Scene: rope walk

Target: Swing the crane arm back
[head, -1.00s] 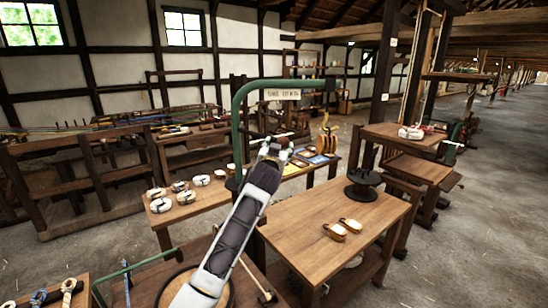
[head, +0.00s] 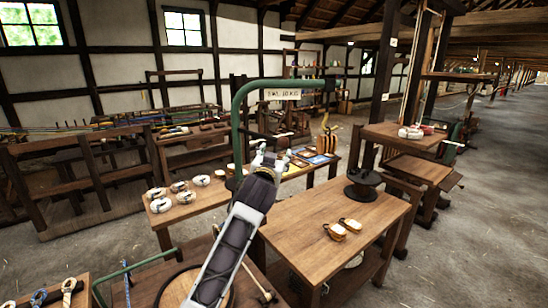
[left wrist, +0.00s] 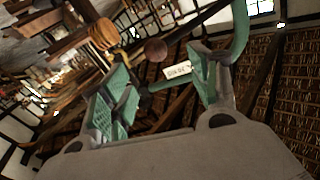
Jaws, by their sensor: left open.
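The crane arm (head: 283,84) is a green bent tube that rises from a post at the tables and reaches to the right, with a small lettered tag (head: 283,95) hanging under it. My left gripper (head: 270,160) is below the tag, just right of the upright part of the tube. In the left wrist view my left gripper (left wrist: 162,92) is open, with its green-padded fingers apart. The tag (left wrist: 177,71) and green tube (left wrist: 240,35) show beyond the fingers; I cannot tell whether they touch. My right gripper is not in view.
A wooden table (head: 310,240) on the right holds a dark spool (head: 362,187) and wooden blocks. White rope coils (head: 160,204) lie on the table behind. A mallet (head: 260,283) lies near my left arm. The stone floor (head: 475,240) at right is clear.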

